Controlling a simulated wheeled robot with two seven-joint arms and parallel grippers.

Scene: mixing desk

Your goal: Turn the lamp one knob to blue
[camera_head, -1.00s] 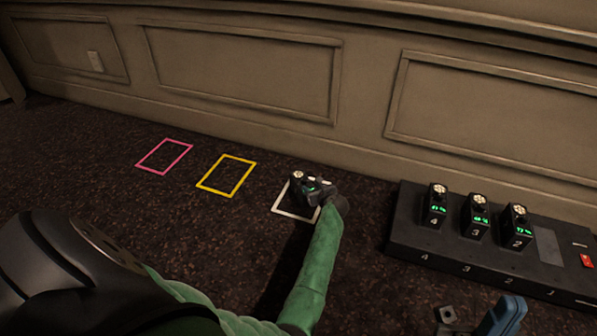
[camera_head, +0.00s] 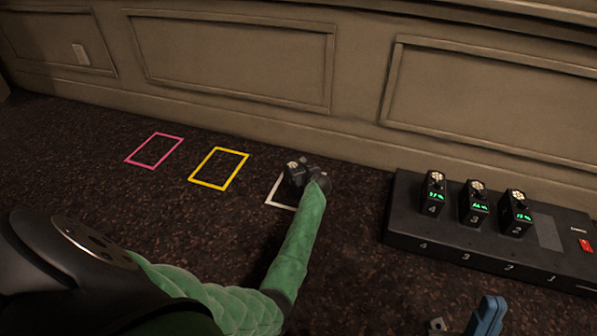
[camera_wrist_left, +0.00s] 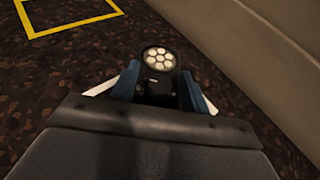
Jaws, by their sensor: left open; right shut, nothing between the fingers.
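A small black lamp (camera_head: 293,168) stands in the white square outline (camera_head: 281,206) on the floor. In the left wrist view the lamp (camera_wrist_left: 159,60) shows a round head with several pale lenses and a dark body with a small white mark. No knob colour can be read. My left gripper (camera_head: 307,177) is at the lamp; in the wrist view its blue fingers (camera_wrist_left: 158,88) are open, one on each side of the lamp body. I cannot tell whether they touch it. My right gripper (camera_head: 487,314) shows only partly at the bottom right, shut and away from the lamp.
A black charging base (camera_head: 405,220) on the right holds lamps 4 (camera_head: 433,193), 3 (camera_head: 474,203) and 2 (camera_head: 515,213); its place 1 is empty. Yellow (camera_head: 219,168) and pink (camera_head: 154,150) outlines lie empty on the left. A panelled wall (camera_head: 230,60) runs behind.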

